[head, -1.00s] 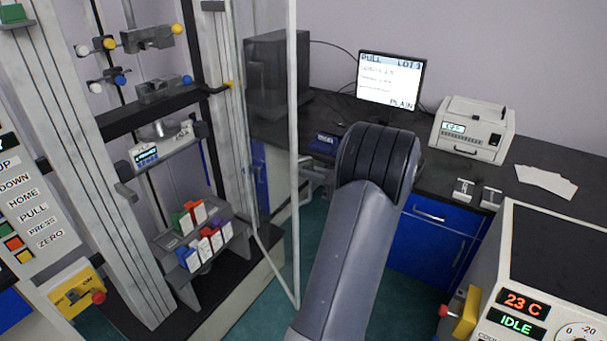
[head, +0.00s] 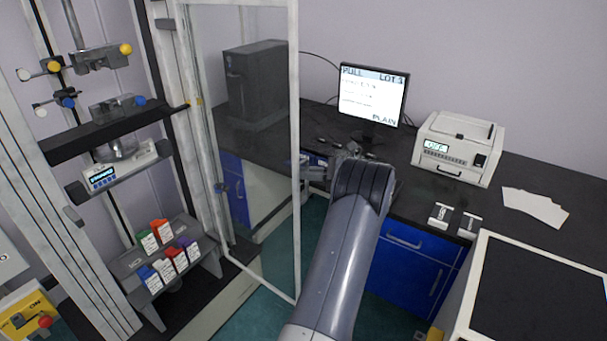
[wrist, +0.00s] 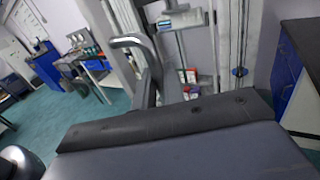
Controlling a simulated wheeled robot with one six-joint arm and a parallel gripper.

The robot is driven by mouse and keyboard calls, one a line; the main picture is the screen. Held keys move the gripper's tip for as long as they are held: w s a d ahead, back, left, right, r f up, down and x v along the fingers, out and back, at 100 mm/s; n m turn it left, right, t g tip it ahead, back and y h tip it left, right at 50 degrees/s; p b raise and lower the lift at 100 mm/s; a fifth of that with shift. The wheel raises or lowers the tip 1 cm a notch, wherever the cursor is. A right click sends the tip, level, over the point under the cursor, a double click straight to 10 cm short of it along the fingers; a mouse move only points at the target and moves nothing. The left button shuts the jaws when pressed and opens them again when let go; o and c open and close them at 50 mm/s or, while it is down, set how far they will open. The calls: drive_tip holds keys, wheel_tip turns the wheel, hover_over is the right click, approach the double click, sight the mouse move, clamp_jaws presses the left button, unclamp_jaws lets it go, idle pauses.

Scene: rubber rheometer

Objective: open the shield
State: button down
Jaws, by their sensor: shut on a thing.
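The shield (head: 250,170) is a clear pane in a pale frame, hinged beside the test frame's right column. It stands swung out from the machine, and its free edge is the upright bar near the middle of the head view. My gripper (head: 318,164) is by that free edge, small and partly hidden behind the pane and my arm. It is shut, apparently on the shield's handle; the grip itself is not clear. In the wrist view a curved grey bar (wrist: 130,42) rises beyond my dark arm link, and the fingertips cannot be made out.
The test frame holds a rack (head: 165,262) of coloured sample packets. Behind the shield are a dark box (head: 255,80) and a black bench. A monitor (head: 372,95) and a white printer-like device (head: 458,145) stand on it. A white-edged instrument (head: 535,300) is at lower right.

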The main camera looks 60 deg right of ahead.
drive_tip(key=shift+w+d, duration=0.1)
drive_tip(key=shift+d, duration=0.15)
drive_tip(key=c, duration=1.6)
unclamp_jaws()
drive_tip(key=shift+w+a, duration=0.1)
drive_tip(key=p+v, duration=0.2)
drive_tip(key=v, duration=0.9)
drive_tip(key=shift+w+r, duration=0.1)
